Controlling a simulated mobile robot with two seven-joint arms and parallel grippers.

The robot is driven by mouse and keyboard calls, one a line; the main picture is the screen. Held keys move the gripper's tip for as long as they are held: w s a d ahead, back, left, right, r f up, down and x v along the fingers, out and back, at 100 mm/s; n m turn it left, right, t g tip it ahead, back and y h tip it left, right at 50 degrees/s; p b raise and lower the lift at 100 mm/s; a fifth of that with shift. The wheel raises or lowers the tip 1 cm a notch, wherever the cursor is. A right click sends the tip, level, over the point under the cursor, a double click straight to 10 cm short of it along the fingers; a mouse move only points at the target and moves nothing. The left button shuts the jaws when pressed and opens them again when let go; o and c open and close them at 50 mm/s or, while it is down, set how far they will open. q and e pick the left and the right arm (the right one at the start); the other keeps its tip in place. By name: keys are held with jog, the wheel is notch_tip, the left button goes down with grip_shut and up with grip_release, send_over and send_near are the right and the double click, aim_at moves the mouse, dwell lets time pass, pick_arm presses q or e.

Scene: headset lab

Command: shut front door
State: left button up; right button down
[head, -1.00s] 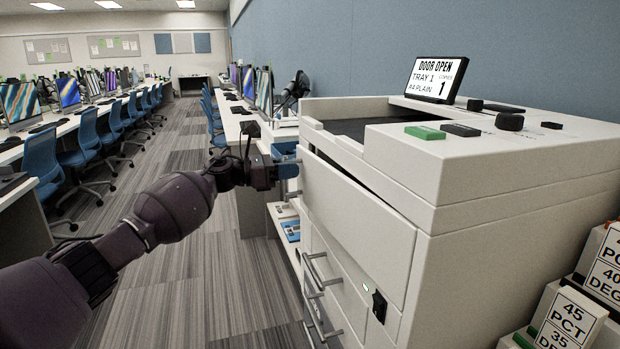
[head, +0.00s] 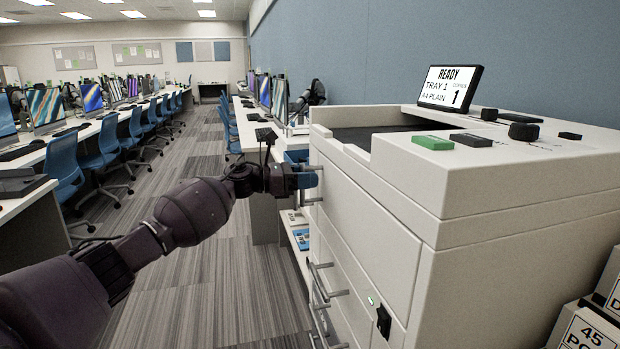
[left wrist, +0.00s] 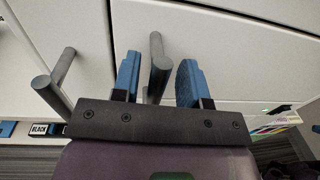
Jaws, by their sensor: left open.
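The copier's front door (head: 365,225) is a pale panel on the machine's front, and it lies flush with the body in the head view. The copier's screen (head: 450,88) reads "READY", "TRAY 1", "A4 PLAIN". My left gripper (head: 308,180) is at the door's far edge, by its handle. In the left wrist view, the blue fingers of my left gripper (left wrist: 158,80) are apart, with a grey bar handle (left wrist: 158,68) between them. Whether the fingers touch the handle I cannot tell. My right gripper is not in view.
Drawers with bar handles (head: 325,280) sit below the door. A green button (head: 433,142) is on the copier top. Labelled boxes (head: 590,325) stand at the lower right. Desks with blue chairs (head: 98,150) line the left, and the carpeted aisle (head: 195,260) is clear.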

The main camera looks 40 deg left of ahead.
pick_arm(q)
jog(key=p+v, duration=0.1)
jog(key=v, duration=0.9)
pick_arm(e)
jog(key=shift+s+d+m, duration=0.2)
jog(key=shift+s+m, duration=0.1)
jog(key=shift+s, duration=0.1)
pick_arm(q)
jog(key=shift+s, duration=0.1)
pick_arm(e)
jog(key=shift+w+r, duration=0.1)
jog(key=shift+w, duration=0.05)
pick_arm(q)
jog(key=shift+f, duration=0.1)
